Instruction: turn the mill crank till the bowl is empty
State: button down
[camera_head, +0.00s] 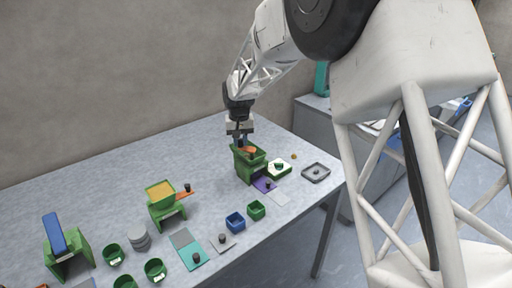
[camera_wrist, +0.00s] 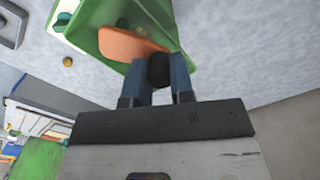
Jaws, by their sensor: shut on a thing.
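My gripper (camera_head: 240,144) points down at the right green mill (camera_head: 247,171), at the right part of the table. In the wrist view its blue fingers (camera_wrist: 163,80) are shut on the black knob (camera_wrist: 158,68) of an orange crank (camera_wrist: 128,46). The crank lies over the green bowl (camera_wrist: 178,14) of this mill, and the bowl's inside is mostly hidden. A second green mill (camera_head: 168,216) stands left of it. It has yellow contents (camera_head: 159,191) in its bowl and an orange crank (camera_head: 184,194) with a dark knob.
A white-and-green dish (camera_head: 279,169) and a grey tray (camera_head: 316,172) stand right of the gripped mill. A green stand with a blue slab (camera_head: 56,234) is at far left. The back left table is clear.

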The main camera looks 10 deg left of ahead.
jog(key=shift+d, duration=0.1)
jog(key=shift+w+d, duration=0.4)
jog(key=shift+w, duration=0.45)
jog(key=shift+w+d, duration=0.5)
jog(key=shift+d, duration=0.25)
jog(key=shift+w+d, duration=0.25)
jog(key=shift+d, duration=0.6)
jog(key=shift+d, duration=0.1)
